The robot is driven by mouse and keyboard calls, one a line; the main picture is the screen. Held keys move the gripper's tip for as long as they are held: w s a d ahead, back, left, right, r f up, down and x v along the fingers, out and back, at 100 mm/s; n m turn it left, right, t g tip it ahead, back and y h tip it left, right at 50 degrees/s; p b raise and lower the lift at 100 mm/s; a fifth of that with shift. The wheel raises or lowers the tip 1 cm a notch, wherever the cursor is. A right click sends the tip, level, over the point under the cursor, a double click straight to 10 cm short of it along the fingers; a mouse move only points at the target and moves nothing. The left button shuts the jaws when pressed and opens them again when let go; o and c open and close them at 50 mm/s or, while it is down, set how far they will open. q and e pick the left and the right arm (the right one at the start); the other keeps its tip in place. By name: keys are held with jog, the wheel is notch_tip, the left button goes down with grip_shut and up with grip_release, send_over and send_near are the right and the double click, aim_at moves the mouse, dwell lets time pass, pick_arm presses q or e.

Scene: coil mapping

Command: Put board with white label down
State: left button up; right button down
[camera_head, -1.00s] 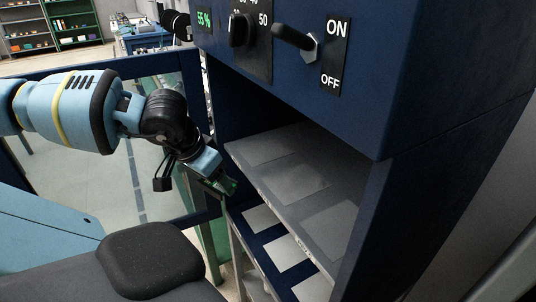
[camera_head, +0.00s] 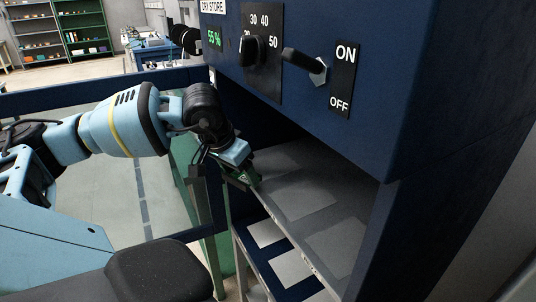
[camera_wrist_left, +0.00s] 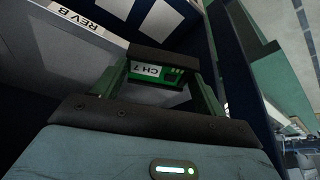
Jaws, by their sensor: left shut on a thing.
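My left gripper (camera_head: 247,179) is shut on a small green board (camera_head: 236,180) at the front left corner of the grey upper shelf (camera_head: 323,233) of the dark blue cabinet. In the left wrist view the board sits between the fingers, and its white label (camera_wrist_left: 146,71) reads "CH 7". Whether the board touches the shelf I cannot tell. My right gripper is not in view.
A lower shelf with white patches (camera_head: 291,268) lies beneath. The cabinet front above the opening carries a knob (camera_head: 252,50), an ON/OFF lever (camera_head: 303,61) and a green "55 %" display (camera_head: 214,38). A dark blue frame (camera_head: 100,97) stands at left. The visible shelf patches are bare.

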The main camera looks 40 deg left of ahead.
pick_arm(q)
jog(key=w, duration=0.2)
jog(key=w+p, duration=0.1)
jog(key=w, duration=0.4)
jog(key=shift+w+a+r, duration=0.1)
jog(key=shift+w+a, duration=0.15)
jog(key=shift+a, duration=0.05)
jog(key=shift+w+a, duration=0.1)
jog(key=shift+w, duration=0.15)
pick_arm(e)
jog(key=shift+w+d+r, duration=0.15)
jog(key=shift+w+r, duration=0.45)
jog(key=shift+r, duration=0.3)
pick_arm(q)
jog(key=shift+w+p, duration=0.3)
jog(key=shift+w, duration=0.25)
jog(key=shift+w+a+f, duration=0.1)
jog(key=shift+w+f, duration=0.1)
jog(key=shift+w, duration=0.4)
jog(key=shift+w+a+f, duration=0.1)
jog(key=shift+w+f, duration=0.1)
jog(key=shift+w, duration=0.4)
jog(key=shift+f+p, duration=0.3)
jog(key=shift+f, duration=0.1)
jog(key=shift+s, duration=0.1)
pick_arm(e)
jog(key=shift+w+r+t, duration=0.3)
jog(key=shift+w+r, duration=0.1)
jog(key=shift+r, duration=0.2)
